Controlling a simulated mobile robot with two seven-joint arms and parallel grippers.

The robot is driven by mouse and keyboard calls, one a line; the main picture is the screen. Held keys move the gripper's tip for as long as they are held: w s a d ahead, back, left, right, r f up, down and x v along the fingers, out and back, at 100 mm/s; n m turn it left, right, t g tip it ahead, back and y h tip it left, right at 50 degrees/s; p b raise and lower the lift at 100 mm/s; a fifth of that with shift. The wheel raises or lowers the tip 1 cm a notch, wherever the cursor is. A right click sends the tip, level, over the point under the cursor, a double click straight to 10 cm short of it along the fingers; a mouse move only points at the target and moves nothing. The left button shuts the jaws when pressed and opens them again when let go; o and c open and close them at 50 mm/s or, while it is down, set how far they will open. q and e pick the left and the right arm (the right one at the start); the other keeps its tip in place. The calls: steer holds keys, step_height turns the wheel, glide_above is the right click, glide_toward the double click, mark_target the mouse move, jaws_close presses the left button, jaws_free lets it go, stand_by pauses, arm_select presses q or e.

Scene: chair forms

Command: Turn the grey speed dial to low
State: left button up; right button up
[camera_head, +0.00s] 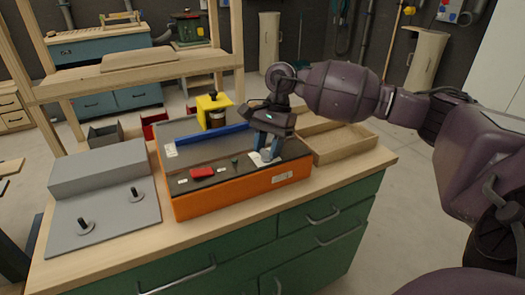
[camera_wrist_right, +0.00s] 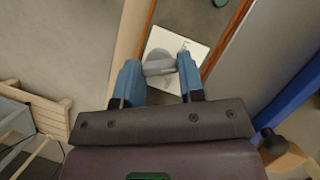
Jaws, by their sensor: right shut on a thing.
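The grey speed dial (camera_wrist_right: 158,67) sits on a white plate (camera_wrist_right: 188,48) on top of an orange machine (camera_head: 240,199) with a dark top. My right gripper (camera_head: 266,148) reaches down over the right part of the machine's top. In the right wrist view its two blue fingers (camera_wrist_right: 160,77) are closed on the dial from both sides. In the head view the white plate (camera_head: 260,160) shows below the fingers, but the dial is mostly hidden by them. Its pointer and the plate's marks are too small to read. My left gripper is not in view.
A red block (camera_head: 202,173) and a small green knob (camera_head: 235,162) are on the machine's top, with a blue bar (camera_head: 205,139) and a yellow part (camera_head: 213,110) behind. A wooden tray (camera_head: 340,145) stands right; a grey fixture (camera_head: 100,207) with two pegs stands left.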

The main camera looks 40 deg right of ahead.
steer(key=shift+w+f+n+g+b, duration=0.1)
steer(key=shift+f+n+g+b, duration=0.2)
steer(key=shift+n+b, duration=0.35)
steer(key=shift+n, duration=0.75)
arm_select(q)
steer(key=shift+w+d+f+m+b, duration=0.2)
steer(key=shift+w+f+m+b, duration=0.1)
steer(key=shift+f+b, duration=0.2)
arm_select(e)
steer(key=shift+r+n+g+h, duration=0.2)
steer(key=shift+n+g+h, duration=0.1)
steer(key=shift+n+g, duration=0.15)
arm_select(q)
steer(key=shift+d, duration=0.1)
arm_select(e)
steer(key=shift+a+r, duration=0.1)
steer(key=shift+r, duration=0.05)
steer(key=o, duration=0.9)
steer(key=shift+o, duration=0.2)
arm_select(q)
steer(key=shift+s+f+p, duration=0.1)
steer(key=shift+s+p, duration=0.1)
steer(key=shift+p, duration=0.1)
arm_select(e)
steer(key=v, duration=1)
steer(key=shift+r, duration=0.4)
